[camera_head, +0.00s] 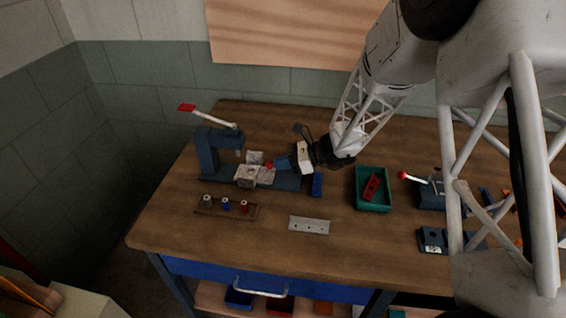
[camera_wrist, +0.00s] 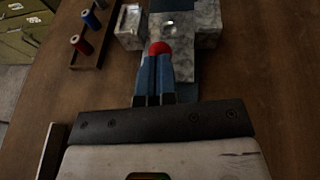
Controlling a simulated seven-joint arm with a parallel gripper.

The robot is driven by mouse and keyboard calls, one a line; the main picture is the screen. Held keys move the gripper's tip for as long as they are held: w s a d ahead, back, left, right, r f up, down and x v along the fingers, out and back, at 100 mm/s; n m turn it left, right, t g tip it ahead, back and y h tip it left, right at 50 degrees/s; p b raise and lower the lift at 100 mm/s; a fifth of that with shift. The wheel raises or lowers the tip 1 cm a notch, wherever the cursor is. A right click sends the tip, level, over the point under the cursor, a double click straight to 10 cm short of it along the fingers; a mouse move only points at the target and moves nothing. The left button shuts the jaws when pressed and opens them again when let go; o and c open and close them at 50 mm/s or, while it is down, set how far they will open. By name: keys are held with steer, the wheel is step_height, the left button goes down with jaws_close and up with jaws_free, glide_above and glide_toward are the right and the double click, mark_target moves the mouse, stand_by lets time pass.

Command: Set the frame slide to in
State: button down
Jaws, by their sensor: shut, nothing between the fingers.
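The frame slide appears to be the mottled grey metal block (camera_head: 247,174) on the base of a blue press (camera_head: 208,155). The block also shows in the wrist view (camera_wrist: 205,38). A red ball knob (camera_head: 269,166) sits at its right side, and in the wrist view the knob (camera_wrist: 159,48) is right at my fingertips. My gripper (camera_head: 280,163) is shut and empty, with its blue fingers together in the wrist view (camera_wrist: 155,62). I cannot tell whether the fingertips touch the knob. My fingers hide part of the slide's near end.
The press lever has a red handle (camera_head: 187,107) raised to the upper left. A wooden rack (camera_head: 215,208) with coloured pegs stands in front. A drilled plate (camera_head: 309,225), a green tray (camera_head: 373,206) and another blue fixture (camera_head: 433,240) lie rightward. Bare table lies around the plate.

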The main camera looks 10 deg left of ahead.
mark_target(267, 174)
steer(key=shift+a, duration=2.3)
steer(key=shift+r, duration=0.1)
steer(key=v, duration=1.4)
steer(key=shift+d, duration=0.35)
steer(key=shift+w, duration=0.1)
